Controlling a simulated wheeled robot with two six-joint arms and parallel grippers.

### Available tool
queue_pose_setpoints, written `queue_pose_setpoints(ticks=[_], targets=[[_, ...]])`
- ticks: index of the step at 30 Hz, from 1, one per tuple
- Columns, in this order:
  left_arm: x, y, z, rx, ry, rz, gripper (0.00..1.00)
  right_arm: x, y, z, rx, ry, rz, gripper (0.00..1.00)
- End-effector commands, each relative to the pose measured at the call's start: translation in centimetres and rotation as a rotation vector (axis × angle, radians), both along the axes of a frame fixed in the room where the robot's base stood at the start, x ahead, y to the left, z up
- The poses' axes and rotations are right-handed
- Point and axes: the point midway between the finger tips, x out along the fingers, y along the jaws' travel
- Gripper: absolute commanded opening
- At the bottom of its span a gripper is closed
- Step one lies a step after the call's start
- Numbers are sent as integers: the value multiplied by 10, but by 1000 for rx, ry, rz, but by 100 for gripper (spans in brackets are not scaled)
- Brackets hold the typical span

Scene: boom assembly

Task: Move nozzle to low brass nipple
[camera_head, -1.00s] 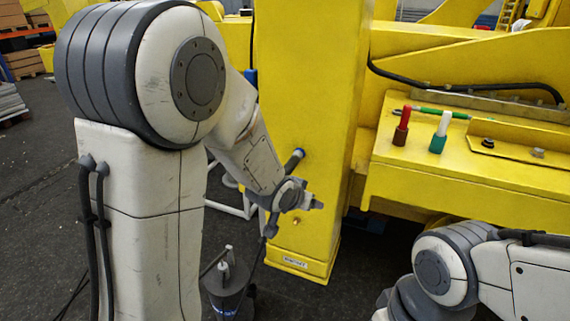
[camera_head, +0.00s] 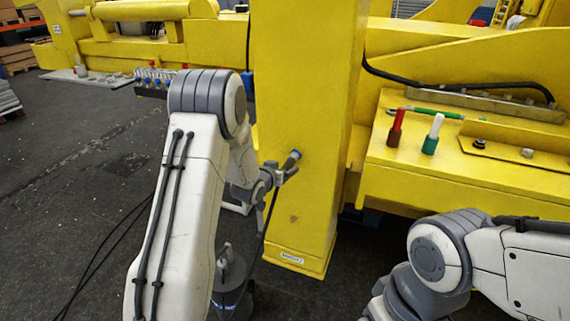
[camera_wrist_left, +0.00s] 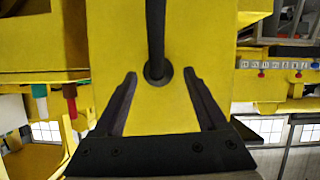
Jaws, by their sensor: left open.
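A dark nozzle with a blue-grey end (camera_head: 291,159) sticks out from the front of the yellow column (camera_head: 305,90), with a black hose hanging from it. In the left wrist view, the round nozzle (camera_wrist_left: 158,76) shows against the yellow face, its hose running to the top edge. My left gripper (camera_head: 284,172) is open close to the nozzle; in the wrist view its fingers (camera_wrist_left: 161,78) stand on either side of it, apart from it. A small brownish spot (camera_head: 293,218) lies lower on the column, too small to identify. My right gripper is out of view.
A yellow ledge (camera_head: 480,190) at right carries a red-topped tube (camera_head: 396,127) and a white-topped green tube (camera_head: 433,134). A grey canister (camera_head: 231,280) stands on the floor beside my left arm. A row of blue fittings (camera_head: 153,80) is behind at left.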

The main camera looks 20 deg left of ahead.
Motion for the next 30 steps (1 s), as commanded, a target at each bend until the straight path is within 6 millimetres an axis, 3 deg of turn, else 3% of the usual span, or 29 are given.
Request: queue_pose_setpoints(ticks=[6, 15, 21, 23, 24, 26, 27, 30], targets=[[15, -2, -6, 1, 1, -1, 74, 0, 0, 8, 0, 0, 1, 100], [17, -1, -7, 0, 0, 0, 74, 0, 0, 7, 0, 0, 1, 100], [17, -1, -7, 0, 0, 0, 0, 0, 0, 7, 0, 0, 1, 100], [17, -1, -7, 0, 0, 0, 0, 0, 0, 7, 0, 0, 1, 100], [17, -1, -7, 0, 0, 0, 27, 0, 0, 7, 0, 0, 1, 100], [17, -1, -7, 0, 0, 0, 4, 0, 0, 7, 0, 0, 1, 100], [17, -1, -7, 0, 0, 0, 0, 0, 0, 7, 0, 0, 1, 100], [17, -1, -7, 0, 0, 0, 0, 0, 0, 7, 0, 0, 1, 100]])
